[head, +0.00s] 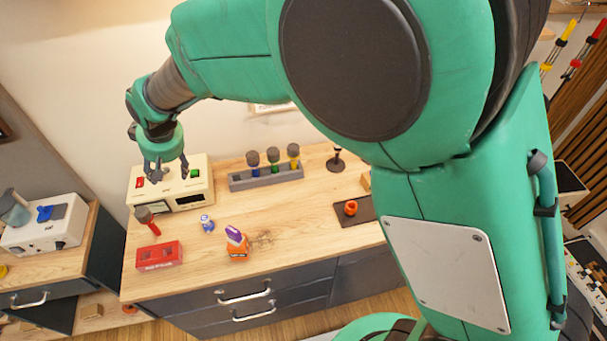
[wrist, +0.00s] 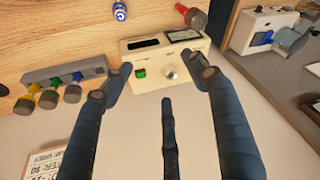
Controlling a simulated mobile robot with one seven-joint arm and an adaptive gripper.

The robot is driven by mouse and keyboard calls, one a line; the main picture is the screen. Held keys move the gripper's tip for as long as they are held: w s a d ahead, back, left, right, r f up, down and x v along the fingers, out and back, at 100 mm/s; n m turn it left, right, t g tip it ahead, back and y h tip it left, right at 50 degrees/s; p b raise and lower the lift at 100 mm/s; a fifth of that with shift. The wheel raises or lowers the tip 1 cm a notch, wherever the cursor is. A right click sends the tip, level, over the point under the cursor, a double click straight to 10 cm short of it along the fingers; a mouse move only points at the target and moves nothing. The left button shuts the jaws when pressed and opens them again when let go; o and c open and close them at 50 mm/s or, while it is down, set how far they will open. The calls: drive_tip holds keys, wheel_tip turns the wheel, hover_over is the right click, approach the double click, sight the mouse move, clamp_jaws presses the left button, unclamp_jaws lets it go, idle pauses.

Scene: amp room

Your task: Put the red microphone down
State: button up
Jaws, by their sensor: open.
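The red microphone (head: 154,229), with a red handle and grey head, is on the wooden counter at the left, in front of the cream box. It appears to stand on its handle end, head up. It also shows at the top of the wrist view (wrist: 188,13). My gripper (head: 169,176) is open and empty, its dark fingers spread above the cream box (head: 199,190), behind and apart from the microphone. In the wrist view my gripper's fingers (wrist: 160,76) frame the box, with nothing between them.
A grey rack (head: 267,178) holds blue, green and yellow microphones. A red block (head: 158,256), a blue-white item (head: 207,224) and an orange-purple item (head: 237,243) are near the front. A dark stand (head: 336,160) and a dark mat (head: 343,219) are further right. The middle counter is mostly clear.

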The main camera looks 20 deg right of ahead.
drive_tip(key=s+d+r+m, duration=0.1)
drive_tip(key=s+d+r, duration=0.2)
drive_tip(key=d+r, duration=0.35)
drive_tip(key=s+d+r+m+t+h, duration=0.1)
drive_tip(key=s+d+r, duration=0.2)
drive_tip(key=d, duration=0.7)
drive_tip(key=s+d+r+m, duration=0.25)
drive_tip(key=d+r, duration=0.25)
drive_tip(key=d, duration=0.4)
drive_tip(key=s+d+m+h, duration=0.1)
drive_tip(key=s+d, duration=0.7)
drive_tip(key=s, duration=0.2)
drive_tip(key=s+d+r+m+t, duration=0.1)
drive_tip(key=s+d+m, duration=0.1)
drive_tip(key=s+d, duration=0.6)
drive_tip(key=s, duration=0.2)
drive_tip(key=shift+s+d+r+h, duration=0.25)
drive_tip(key=shift+s+d+h, duration=0.05)
drive_tip(key=shift+s+h, duration=0.1)
drive_tip(key=shift+w, duration=0.1)
wheel_tip(320, 180, down, 8)
drive_tip(key=b, duration=0.8)
drive_tip(key=shift+r, duration=0.1)
